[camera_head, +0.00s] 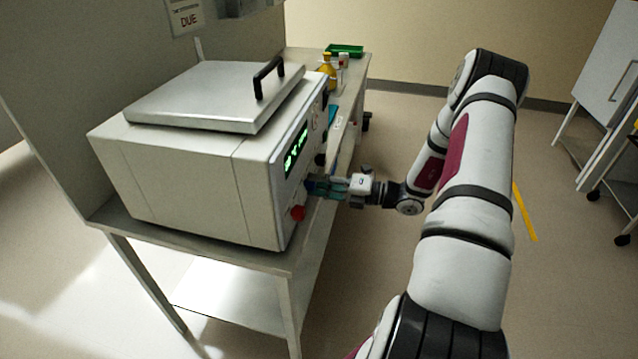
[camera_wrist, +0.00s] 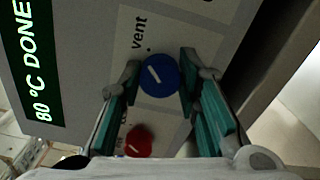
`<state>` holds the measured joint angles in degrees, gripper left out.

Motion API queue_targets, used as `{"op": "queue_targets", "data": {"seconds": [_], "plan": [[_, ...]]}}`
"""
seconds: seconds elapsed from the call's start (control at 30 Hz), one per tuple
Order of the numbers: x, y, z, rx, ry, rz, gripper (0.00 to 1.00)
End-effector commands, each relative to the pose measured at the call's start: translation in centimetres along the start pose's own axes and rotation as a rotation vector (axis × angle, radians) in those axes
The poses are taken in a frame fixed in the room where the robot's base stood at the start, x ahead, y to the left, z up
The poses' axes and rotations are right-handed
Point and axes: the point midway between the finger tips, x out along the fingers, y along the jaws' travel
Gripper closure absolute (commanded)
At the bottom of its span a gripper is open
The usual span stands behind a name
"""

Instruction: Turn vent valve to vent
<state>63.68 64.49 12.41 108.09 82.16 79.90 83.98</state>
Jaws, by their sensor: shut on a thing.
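The vent valve is a blue round knob (camera_wrist: 165,86) with a white pointer line, on the front panel of a white chamber (camera_head: 185,180). In the wrist view the word "vent" and a small black dot are printed above the knob. The white line slants up and left, roughly toward the dot; I cannot tell whether it lines up exactly. My gripper (camera_wrist: 160,68) has its teal fingers on either side of the knob and is shut on it. In the head view my gripper (camera_head: 318,186) meets the panel and hides the knob.
A red knob (camera_wrist: 138,141) sits close by on the same panel; it also shows in the head view (camera_head: 298,213). A green display (camera_wrist: 36,62) reads "80 °C DONE". A yellow bottle (camera_head: 327,72) and green tray (camera_head: 345,50) stand farther along the bench.

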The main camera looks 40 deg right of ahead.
Motion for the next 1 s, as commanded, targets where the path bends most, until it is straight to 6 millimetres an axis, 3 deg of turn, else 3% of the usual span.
{"op": "queue_targets", "data": {"seconds": [0.5,0.53,0.6,1.0], "plan": [[-0.02,-0.07,0.04,0.021,-0.002,-0.002,0.97],[-0.03,-0.08,0.04,0.021,-0.002,-0.002,0.67],[-0.02,-0.07,0.04,0.021,-0.001,-0.002,0.52],[-0.47,-0.05,0.05,0.020,-0.002,-0.002,0.49]]}}
